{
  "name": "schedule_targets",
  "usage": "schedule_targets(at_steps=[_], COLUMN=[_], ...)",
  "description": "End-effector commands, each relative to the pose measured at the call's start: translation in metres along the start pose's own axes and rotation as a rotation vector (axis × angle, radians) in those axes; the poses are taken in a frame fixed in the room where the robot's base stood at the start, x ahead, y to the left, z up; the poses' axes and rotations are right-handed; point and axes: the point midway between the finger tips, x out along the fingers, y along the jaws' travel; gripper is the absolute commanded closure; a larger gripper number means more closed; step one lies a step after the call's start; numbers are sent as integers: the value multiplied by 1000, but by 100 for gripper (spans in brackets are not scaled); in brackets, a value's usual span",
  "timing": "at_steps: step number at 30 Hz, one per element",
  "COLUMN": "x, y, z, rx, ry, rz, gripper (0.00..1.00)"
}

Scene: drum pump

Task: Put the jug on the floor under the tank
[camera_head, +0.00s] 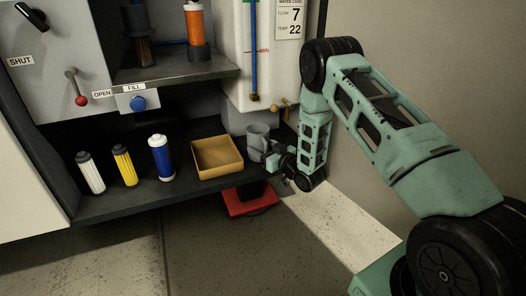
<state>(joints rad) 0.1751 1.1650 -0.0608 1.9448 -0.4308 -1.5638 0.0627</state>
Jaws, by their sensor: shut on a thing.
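The grey jug (257,136) is upright at the right end of the dark lower shelf, below the white tank (278,85). I cannot tell whether it rests on the shelf or is held just above it. My gripper (271,156) is at the jug's right side, shut on it, seemingly at the handle. My wrist partly hides the contact. The tank has a blue level tube, a card marked 7 and 22, and a small brass tap (284,106) at its base. The bare floor (330,220) shows in front of the shelf.
A tan open tray (217,172) stands left of the jug. White (91,173), yellow (125,165) and blue (161,158) cartridges stand farther left. A red item with a dark top (250,206) lies on the floor below the shelf's front edge. A wall is at the right.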

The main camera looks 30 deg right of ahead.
Motion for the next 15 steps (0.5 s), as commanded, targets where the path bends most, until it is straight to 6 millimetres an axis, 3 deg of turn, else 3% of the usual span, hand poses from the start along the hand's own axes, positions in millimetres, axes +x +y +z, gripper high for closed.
schedule_targets(at_steps=[6,7,9,15], x=[0,0,0,0], y=[0,0,0,0], z=[2,2,2,2], rx=[0,0,-1,0], ry=[1,0,0,0], rz=[0,0,0,0], gripper=[80,31,12,12])
